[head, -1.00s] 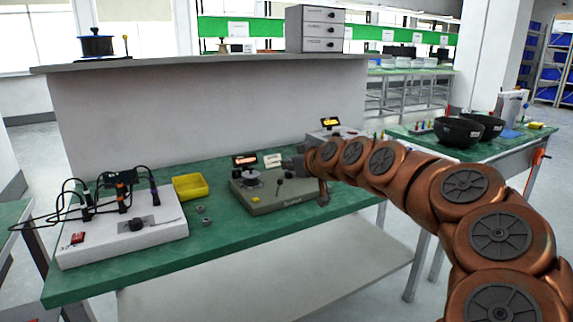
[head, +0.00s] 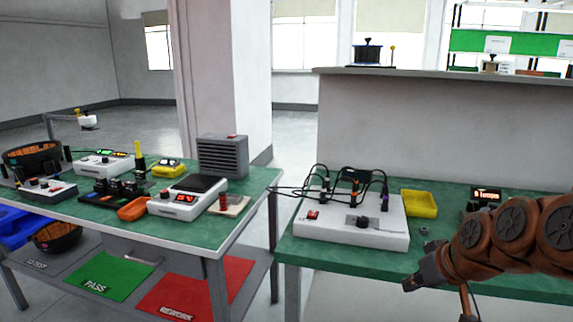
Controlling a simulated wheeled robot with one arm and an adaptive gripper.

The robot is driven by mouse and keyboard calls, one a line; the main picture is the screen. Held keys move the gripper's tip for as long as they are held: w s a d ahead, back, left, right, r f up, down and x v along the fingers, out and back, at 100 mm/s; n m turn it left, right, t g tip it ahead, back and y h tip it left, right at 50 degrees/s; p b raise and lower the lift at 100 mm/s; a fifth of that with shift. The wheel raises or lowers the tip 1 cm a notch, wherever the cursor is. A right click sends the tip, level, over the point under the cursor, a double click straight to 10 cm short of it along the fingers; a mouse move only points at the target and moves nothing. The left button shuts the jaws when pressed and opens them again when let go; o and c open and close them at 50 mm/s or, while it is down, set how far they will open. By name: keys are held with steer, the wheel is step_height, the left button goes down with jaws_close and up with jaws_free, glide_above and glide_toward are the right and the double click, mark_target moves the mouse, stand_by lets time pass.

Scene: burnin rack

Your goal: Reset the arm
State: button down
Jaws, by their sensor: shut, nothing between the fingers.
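My copper-coloured arm (head: 512,232) reaches in from the right edge of the head view. My gripper (head: 410,287) is at its left end, dark grey and small in the picture. It is shut and holds nothing. It appears in front of the green bench's (head: 340,262) front edge, below the white test unit (head: 350,232). A device with a lit orange display (head: 486,194) is partly hidden behind the arm.
A yellow tray (head: 420,204) lies right of the white unit. A second green bench (head: 225,232) on the left carries several instruments and a grey fan box (head: 222,157). Below are a green PASS mat (head: 103,272) and a red REWORK mat (head: 200,285). A gap separates the benches.

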steer(key=s+a+f+g+h, duration=0.1)
steer(key=s+a+f+g, duration=0.2)
steer(key=s, duration=0.5)
steer(key=s+a+f+m+g, duration=0.1)
steer(key=s+a+f+g, duration=0.25)
steer(key=s, duration=0.45)
steer(key=s+a+f+g+h, duration=0.1)
steer(key=s+a+f+g, duration=0.25)
steer(key=s, duration=0.45)
step_height(320, 180, up, 25)
steer(key=s+t+p, duration=0.1)
steer(key=p, duration=2.2)
steer(key=shift+s+d+m+t+p, duration=0.2)
steer(key=shift+m+t+p, duration=0.1)
steer(key=shift+t+p, duration=0.1)
